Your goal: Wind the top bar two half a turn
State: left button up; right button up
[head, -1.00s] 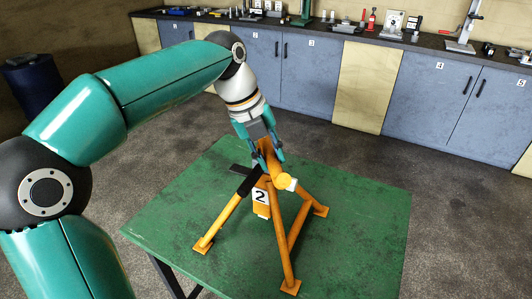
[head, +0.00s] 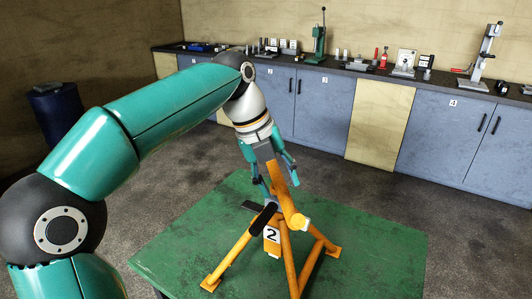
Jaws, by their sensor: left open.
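The orange stand (head: 283,265) marked "2" stands on the green table (head: 190,245). Its top bar (head: 279,185) slants from an upper end close under my left gripper to a round end with a white face at lower right. A black part (head: 263,217) joins it at the left. My left gripper (head: 274,182) is open above the stand, with one finger on each side of the bar's upper part in the picture. I see no clear contact. My right gripper is not in view.
A workbench (head: 400,72) with blue cabinets and several tools runs along the back wall. A dark blue barrel (head: 57,112) stands at the far left. The green tabletop around the stand is mostly clear.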

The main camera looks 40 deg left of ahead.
pick_arm(q)
jog(key=v, duration=0.8)
jog(key=shift+r, duration=0.15)
